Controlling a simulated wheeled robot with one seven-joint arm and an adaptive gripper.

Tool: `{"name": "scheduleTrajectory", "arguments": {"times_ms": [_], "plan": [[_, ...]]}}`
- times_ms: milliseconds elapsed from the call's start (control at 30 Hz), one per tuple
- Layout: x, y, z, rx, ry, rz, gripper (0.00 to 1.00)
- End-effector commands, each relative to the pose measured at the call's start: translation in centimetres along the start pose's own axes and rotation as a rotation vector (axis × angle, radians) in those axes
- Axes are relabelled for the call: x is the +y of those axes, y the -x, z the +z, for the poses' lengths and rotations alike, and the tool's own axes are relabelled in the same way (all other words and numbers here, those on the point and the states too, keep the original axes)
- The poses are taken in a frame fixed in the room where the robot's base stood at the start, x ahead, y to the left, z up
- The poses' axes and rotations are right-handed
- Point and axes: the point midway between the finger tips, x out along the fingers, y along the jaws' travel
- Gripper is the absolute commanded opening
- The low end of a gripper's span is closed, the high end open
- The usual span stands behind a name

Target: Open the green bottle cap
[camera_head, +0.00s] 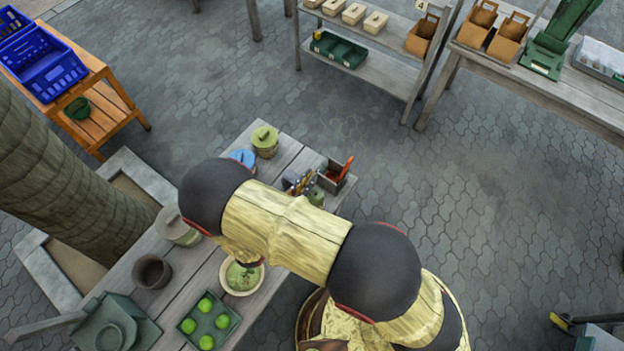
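A small green bottle-like thing (316,196) stands on the wooden table beside a grey metal box. It is small in view and partly hidden by my arm, so its cap cannot be made out clearly. My arm crosses the middle of the picture and covers part of the table. A dark metallic shape just left of the green bottle, at the arm's upper edge, may be part of my gripper or a tool. The fingers cannot be made out.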

Motion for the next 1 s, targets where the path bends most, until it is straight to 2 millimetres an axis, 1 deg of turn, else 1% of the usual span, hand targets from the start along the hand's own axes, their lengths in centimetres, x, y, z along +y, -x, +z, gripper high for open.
{"name": "scheduleTrajectory", "arguments": {"times_ms": [100, 367, 900, 933, 1000], "plan": [[-0.16, -0.03, 0.28, -0.005, 0.073, 0.002, 0.00], [-0.61, -0.04, 0.44, -0.005, 0.163, 0.002, 0.00], [-0.73, -0.05, 0.46, -0.004, 0.185, 0.002, 0.00], [-0.74, -0.05, 0.46, -0.004, 0.185, 0.002, 0.06], [-0.75, -0.05, 0.44, -0.004, 0.185, 0.002, 0.10]]}}
